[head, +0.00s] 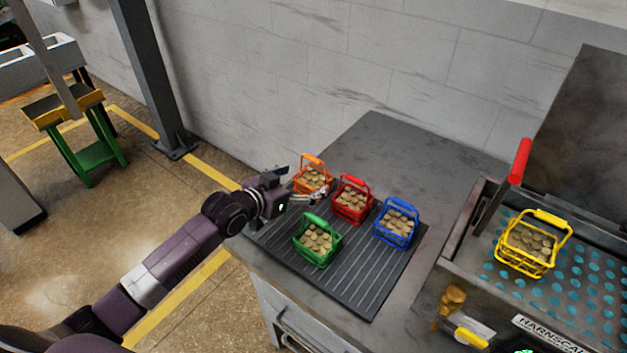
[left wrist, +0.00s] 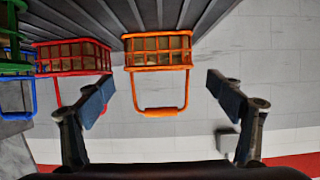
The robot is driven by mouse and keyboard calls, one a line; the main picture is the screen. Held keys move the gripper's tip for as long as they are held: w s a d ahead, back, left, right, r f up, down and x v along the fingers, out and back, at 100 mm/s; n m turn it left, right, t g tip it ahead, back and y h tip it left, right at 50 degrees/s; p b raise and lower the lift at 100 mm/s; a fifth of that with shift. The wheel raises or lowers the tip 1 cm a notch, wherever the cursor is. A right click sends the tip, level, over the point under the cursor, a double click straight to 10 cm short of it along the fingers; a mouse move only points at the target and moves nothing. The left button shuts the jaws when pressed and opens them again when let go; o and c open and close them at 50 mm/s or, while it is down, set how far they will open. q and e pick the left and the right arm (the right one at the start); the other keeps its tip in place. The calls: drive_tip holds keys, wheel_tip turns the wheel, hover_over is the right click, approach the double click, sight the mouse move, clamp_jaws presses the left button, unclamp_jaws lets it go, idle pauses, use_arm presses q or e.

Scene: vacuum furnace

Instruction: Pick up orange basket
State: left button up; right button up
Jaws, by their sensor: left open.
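The orange basket (head: 312,179) holds several tan pieces and stands at the far left of a dark ribbed mat (head: 352,277) on the workbench. Its handle is raised. My left gripper (head: 300,190) is beside it in the head view, partly overlapping its lower left side. In the left wrist view the orange basket (left wrist: 158,55) lies ahead, between the two open fingers of my left gripper (left wrist: 158,92). Its handle reaches down into the gap between them, and the fingers appear apart from it. My right gripper is not in view.
A red basket (head: 352,203), a green basket (head: 317,246) and a blue basket (head: 396,226) stand close by on the mat. A yellow basket (head: 533,250) sits in the tub at right, near a red-handled lever (head: 519,161). The bench behind the mat is clear before the wall.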

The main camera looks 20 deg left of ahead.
sight(314, 176)
use_arm(q)
drive_tip(key=x, duration=0.2)
drive_tip(key=p+x, duration=0.1)
drive_tip(key=x, duration=0.2)
drive_tip(key=shift+s+f, duration=0.15)
drive_tip(key=shift+f, duration=0.1)
drive_tip(key=c, duration=1.5)
drive_tip(key=shift+r, duration=0.15)
drive_tip(key=shift+c, duration=1.2)
